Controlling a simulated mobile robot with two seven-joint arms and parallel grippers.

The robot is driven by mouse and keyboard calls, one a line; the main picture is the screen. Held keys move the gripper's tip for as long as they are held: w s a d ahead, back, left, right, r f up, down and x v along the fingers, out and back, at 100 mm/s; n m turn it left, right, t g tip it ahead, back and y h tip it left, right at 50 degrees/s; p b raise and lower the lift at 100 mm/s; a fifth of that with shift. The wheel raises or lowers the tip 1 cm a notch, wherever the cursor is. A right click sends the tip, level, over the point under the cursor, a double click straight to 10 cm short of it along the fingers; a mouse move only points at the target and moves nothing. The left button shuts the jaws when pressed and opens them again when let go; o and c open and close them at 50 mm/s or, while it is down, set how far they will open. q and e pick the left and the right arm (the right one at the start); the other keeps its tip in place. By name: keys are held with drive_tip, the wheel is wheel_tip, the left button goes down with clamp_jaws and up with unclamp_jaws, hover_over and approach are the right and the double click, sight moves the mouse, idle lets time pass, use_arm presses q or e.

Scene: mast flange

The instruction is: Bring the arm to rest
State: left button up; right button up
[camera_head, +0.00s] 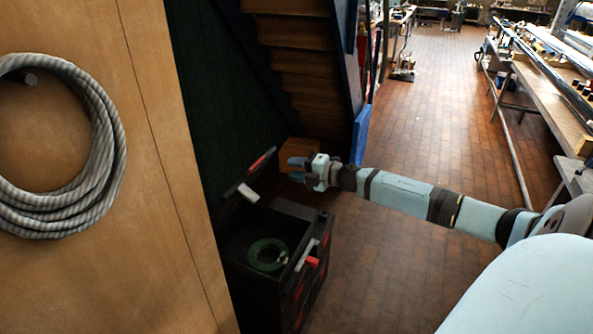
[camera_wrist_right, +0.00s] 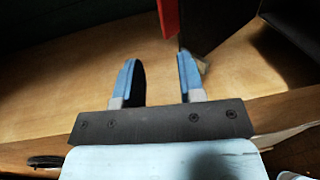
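My right arm reaches in from the right in the head view. Its gripper (camera_head: 297,169) has blue fingers and is above and behind the black toolbox. In the right wrist view the gripper (camera_wrist_right: 159,78) has its two fingers spread apart with nothing held between them. A red part (camera_wrist_right: 169,18) shows just beyond the fingertips, at the top of that view. My left gripper is in neither view.
The open black toolbox (camera_head: 242,243) stands on the floor, with a green ring (camera_head: 267,254) inside. A coiled grey hose (camera_head: 100,170) hangs on a wooden panel (camera_head: 150,270). Wooden stairs (camera_head: 300,65) are behind. Workbenches (camera_head: 545,95) line the right. The brick floor (camera_head: 440,120) between is clear.

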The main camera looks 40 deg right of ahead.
idle(0.5)
drive_tip(key=s+a+f+m+h+p, duration=0.1)
drive_tip(key=s+a+f+m, duration=0.45)
drive_tip(key=a+f, duration=0.25)
drive_tip(key=s+a+f+m+h, duration=0.1)
drive_tip(key=s+a+f+m, duration=0.3)
drive_tip(key=s+a+f, duration=0.4)
drive_tip(key=s+a+f+m+g, duration=0.2)
drive_tip(key=s+a+m, duration=0.3)
drive_tip(key=s+a, duration=0.3)
drive_tip(key=s+a+f+m+g+h+p, duration=0.1)
drive_tip(key=s+a+f+m+g, duration=0.1)
drive_tip(key=s+a+m, duration=0.3)
drive_tip(key=s+a+f, duration=0.1)
drive_tip(key=s+a, duration=0.2)
drive_tip(key=s, duration=0.1)
drive_tip(key=shift+s+a, duration=0.15)
drive_tip(key=shift+a, duration=0.1)
